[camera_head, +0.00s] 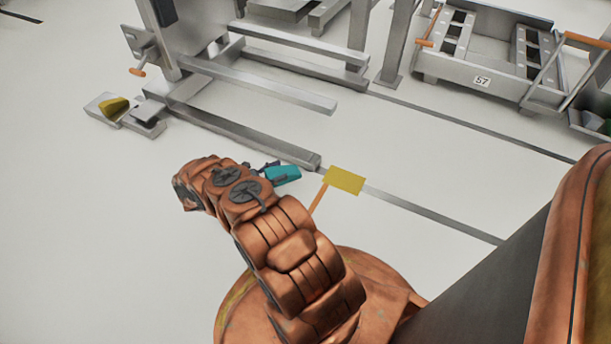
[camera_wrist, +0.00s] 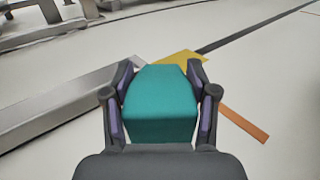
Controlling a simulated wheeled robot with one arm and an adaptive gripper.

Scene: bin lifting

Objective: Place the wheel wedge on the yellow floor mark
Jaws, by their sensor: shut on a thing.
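The wheel wedge is a teal block (camera_wrist: 160,108), held between the two fingers of my gripper (camera_wrist: 160,105) in the wrist view. In the head view the teal wedge (camera_head: 283,174) shows at the end of my orange arm, with my gripper (camera_head: 266,170) partly hidden behind the arm. The yellow floor mark (camera_head: 345,180) is a flat rectangle on the floor to the right of the wedge. In the wrist view the yellow mark (camera_wrist: 184,60) lies beyond the wedge, which hides part of it. I cannot tell the wedge's height above the floor.
A grey metal rail (camera_head: 245,134) ends just left of the yellow mark. A thin orange strip (camera_head: 319,198) lies beside the mark. A lifting frame (camera_head: 190,50) and a metal bin numbered 57 (camera_head: 480,50) stand at the back. A yellow wedge-like piece (camera_head: 113,106) sits far left. Open floor lies front left.

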